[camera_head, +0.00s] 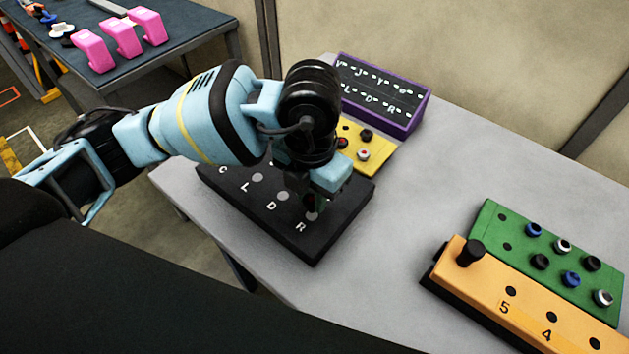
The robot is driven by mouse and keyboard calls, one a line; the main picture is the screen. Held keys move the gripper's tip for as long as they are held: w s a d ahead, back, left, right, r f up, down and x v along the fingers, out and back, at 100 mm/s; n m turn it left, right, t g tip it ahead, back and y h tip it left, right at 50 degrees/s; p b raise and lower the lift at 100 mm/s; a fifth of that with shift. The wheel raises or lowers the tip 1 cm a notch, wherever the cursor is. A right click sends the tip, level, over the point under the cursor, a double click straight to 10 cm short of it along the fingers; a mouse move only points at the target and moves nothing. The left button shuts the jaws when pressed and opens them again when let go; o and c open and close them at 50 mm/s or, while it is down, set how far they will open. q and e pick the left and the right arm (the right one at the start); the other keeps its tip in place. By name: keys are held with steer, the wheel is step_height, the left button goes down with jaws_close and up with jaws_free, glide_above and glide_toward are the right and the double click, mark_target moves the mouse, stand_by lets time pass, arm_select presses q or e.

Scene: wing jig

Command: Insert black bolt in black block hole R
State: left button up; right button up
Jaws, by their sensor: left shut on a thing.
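The black block (318,242) lies on the grey table, with white letters C, L, D and R along its front. My left gripper (312,203) points down at the block's right end, right above the letter R. It is shut on a small dark thing, taken to be the black bolt, which is mostly hidden by the fingers. The hole at R is largely covered by the gripper, so I cannot tell whether the bolt is in it. My right gripper is not in view.
Behind the gripper are a yellow block (376,162) with bolts and a purple-framed letter panel (427,112). At right, an orange block (482,276) holds an upright black peg (470,252), beside a green block (490,222) with several bolts. The table's middle is clear.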

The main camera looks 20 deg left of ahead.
arm_select(q)
steer(key=shift+f, duration=0.45)
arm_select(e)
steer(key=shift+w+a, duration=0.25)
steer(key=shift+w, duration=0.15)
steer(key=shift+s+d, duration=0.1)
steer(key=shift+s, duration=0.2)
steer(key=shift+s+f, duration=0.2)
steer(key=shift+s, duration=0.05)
arm_select(q)
steer(key=shift+f, duration=0.5)
steer(key=shift+f+b, duration=0.55)
steer(key=shift+f, duration=0.2)
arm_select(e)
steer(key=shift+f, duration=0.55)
